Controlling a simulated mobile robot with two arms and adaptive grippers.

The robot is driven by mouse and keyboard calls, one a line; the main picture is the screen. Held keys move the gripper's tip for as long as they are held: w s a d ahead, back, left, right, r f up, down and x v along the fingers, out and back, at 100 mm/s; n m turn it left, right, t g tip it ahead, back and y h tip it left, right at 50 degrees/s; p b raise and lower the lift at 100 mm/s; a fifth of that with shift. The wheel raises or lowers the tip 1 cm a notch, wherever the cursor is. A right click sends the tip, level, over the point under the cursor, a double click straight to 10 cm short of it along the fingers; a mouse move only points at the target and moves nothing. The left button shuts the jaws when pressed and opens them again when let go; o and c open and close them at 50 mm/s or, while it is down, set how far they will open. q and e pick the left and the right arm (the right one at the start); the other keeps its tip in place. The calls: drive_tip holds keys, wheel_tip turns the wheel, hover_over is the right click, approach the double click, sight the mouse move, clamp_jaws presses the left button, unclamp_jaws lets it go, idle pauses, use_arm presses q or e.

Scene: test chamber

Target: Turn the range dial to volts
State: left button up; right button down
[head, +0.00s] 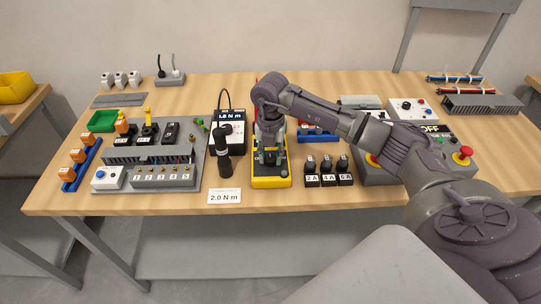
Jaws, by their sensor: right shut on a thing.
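The yellow and dark multimeter (271,183) lies near the front middle of the bench. My right arm comes in from the right, and its gripper (270,159) points down over the meter's face. It is shut on the range dial, which the fingers mostly hide. The dial's setting and the meter's display cannot be read from here. My left gripper is not in view.
A black torque screwdriver (224,160) stands just left of the meter, behind a "2.0 N m" card (224,196). Black blocks marked 2 A, 4 A and 6 A (328,180) stand to its right. A grey switch panel (165,178) is at left. The front right bench edge is clear.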

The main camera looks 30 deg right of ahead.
sight(271, 158)
drive_tip(key=shift+r+m, duration=0.1)
drive_tip(key=shift+m, duration=0.4)
drive_tip(key=c, duration=0.8)
unclamp_jaws()
drive_tip(key=shift+o, duration=0.2)
wheel_tip(271, 158, up, 12)
